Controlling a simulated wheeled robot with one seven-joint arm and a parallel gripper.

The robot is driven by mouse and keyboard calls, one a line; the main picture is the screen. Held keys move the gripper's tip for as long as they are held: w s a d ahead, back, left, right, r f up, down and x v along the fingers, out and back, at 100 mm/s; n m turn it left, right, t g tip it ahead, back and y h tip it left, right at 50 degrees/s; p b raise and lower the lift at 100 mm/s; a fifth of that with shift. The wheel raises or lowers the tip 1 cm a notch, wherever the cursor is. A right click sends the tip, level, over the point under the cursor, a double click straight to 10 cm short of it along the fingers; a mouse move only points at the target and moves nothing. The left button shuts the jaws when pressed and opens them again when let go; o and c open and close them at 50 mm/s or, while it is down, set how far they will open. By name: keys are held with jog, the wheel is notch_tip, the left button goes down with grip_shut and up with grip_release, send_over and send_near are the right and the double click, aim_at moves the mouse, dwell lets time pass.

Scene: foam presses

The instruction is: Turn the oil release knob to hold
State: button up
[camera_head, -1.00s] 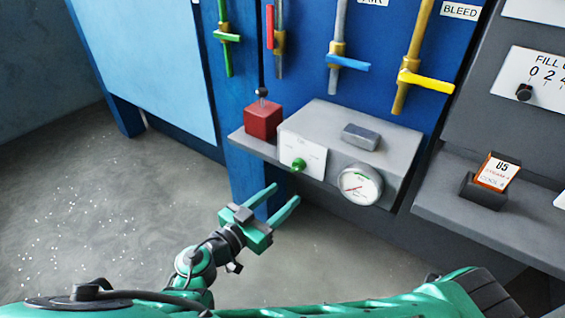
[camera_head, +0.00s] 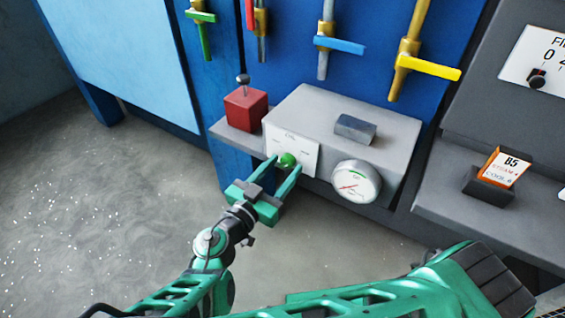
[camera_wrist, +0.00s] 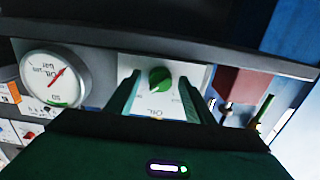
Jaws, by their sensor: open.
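The green oil release knob (camera_head: 287,159) sits on a white plate (camera_head: 306,150) on the front of a grey box (camera_head: 300,108). In the wrist view the knob (camera_wrist: 160,79) shows upside down, with a pale pointer mark, and the plate carries the word OIL. My gripper (camera_head: 285,165) is open, with one green finger on each side of the knob. In the wrist view my fingers (camera_wrist: 160,95) flank the knob with a gap at each side. I cannot tell whether the fingertips reach past its face.
A round pressure gauge (camera_head: 356,182) is right of the plate. A red block (camera_head: 246,108) with a small lever stands to the left. Coloured valve handles, including a yellow one (camera_head: 429,68), hang above. A card holder (camera_head: 488,188) stands on the right ledge. Floor at left is clear.

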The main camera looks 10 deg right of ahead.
jog(key=shift+w+d, duration=0.1)
jog(key=shift+w, duration=0.05)
jog(key=c, duration=1)
jog(key=shift+c, duration=0.2)
